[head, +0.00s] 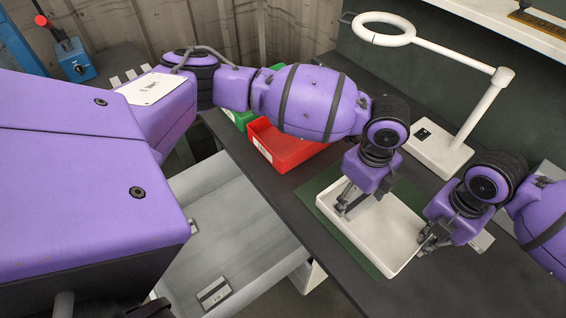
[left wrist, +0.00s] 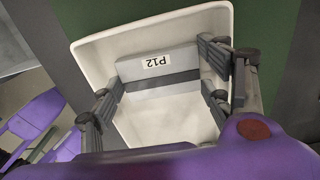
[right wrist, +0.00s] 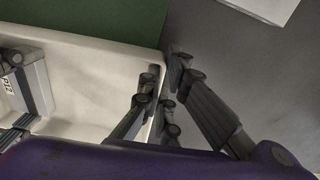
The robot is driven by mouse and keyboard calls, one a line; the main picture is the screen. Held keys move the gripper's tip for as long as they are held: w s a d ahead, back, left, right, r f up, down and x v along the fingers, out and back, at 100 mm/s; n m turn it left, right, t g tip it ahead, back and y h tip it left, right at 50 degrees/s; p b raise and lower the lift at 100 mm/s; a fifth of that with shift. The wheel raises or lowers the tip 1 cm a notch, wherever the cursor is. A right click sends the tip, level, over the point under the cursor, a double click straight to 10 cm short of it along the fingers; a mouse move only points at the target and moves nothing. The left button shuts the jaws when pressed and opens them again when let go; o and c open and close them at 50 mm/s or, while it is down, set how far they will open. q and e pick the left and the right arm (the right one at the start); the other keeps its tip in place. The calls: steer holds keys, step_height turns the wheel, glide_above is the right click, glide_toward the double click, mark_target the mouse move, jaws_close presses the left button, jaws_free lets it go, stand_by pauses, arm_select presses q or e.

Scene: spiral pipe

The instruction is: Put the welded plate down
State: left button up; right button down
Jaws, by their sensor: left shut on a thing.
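The welded plate, a light grey piece with a dark band and a P12 label, shows in the left wrist view (left wrist: 158,72). My left gripper (left wrist: 160,88) is shut on it, with fingers at both ends. The plate is inside or just over the white tray (head: 385,255); whether it touches the floor of the tray is unclear. In the head view the plate (head: 350,198) is partly hidden by the gripper.
The tray stands on a green mat (head: 318,208) on a dark table. A red bin (head: 285,150) and a green bin (head: 240,118) stand behind it. A white ring lamp (head: 445,150) is at the back right. A similar labelled piece (head: 213,292) lies on a grey surface at the left.

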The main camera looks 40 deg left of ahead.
mark_target(355, 200)
arm_select(q)
steer(key=o, duration=1.5)
step_height(355, 200, up, 12)
steer(key=shift+r, duration=0.15)
arm_select(e)
steer(key=c, duration=1.9)
jaws_free()
steer(key=shift+o, duration=0.2)
